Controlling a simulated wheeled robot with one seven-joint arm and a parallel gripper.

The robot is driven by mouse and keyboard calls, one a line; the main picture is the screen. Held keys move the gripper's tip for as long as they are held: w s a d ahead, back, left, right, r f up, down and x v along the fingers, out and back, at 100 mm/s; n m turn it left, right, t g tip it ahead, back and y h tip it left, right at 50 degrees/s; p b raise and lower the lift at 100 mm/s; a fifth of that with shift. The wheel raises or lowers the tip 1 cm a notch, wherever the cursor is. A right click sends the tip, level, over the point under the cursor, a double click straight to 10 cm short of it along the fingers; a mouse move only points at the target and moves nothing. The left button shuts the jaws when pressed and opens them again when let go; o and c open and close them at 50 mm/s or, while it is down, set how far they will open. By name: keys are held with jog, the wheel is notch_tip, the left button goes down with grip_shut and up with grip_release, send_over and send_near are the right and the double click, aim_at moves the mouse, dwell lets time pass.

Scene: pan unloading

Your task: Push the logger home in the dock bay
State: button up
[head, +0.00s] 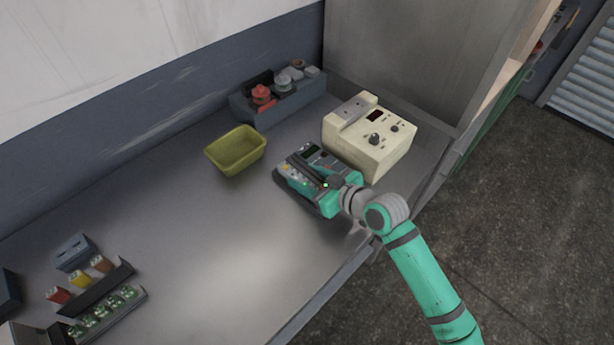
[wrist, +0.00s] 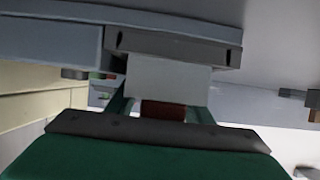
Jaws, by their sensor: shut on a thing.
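A low dark-grey dock (head: 283,178) with a small display and coloured buttons sits on the bench, left of the cream instrument. My gripper (head: 314,178) is over the dock, and its body hides part of the top. In the wrist view my gripper (wrist: 165,104) is shut on a pale grey block, which seems to be the logger (wrist: 168,77). A reddish-brown patch shows below the pale face. The block's far end meets a dark plate on a blue-grey body. I cannot tell how deep the logger sits in the bay.
A cream instrument (head: 362,150) with knobs stands close behind the dock. A yellow-green tray (head: 236,150) and a grey bin (head: 282,100) with red and grey parts stand further left. Racks with small coloured items (head: 95,295) are at the lower left. The middle bench is clear.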

jog(key=o, duration=1.3)
jog(key=shift+f, duration=0.15)
jog(key=shift+s, duration=0.1)
jog(key=shift+o, duration=0.4)
jog(key=shift+s+d, duration=0.15)
jog(key=shift+d, duration=0.1)
jog(key=v, duration=1)
jog(key=shift+r, duration=0.3)
